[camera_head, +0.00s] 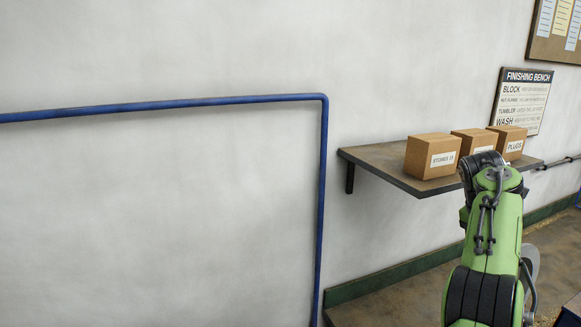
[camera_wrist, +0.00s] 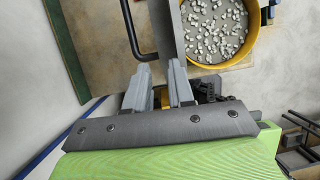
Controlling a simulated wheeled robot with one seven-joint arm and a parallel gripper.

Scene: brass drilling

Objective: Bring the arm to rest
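My green arm (camera_head: 492,230) rises at the right of the head view, bent at a dark top joint in front of the wall shelf. My gripper is hidden in that view. In the wrist view my gripper (camera_wrist: 160,67) shows two grey fingers standing apart, with a gap between them and no held object that I can make out. A grey upright panel (camera_wrist: 168,25) with a black bar handle (camera_wrist: 130,30) lies just beyond the fingertips. I cannot tell whether the right finger touches the panel.
A yellow round bowl (camera_wrist: 252,35) of pale pebbles lies right of the fingers. A brown shelf (camera_head: 385,165) carries three cardboard boxes (camera_head: 432,156) beside my arm. A blue pipe (camera_head: 200,102) runs along the wall. A dark stand (camera_wrist: 300,135) shows at the lower right.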

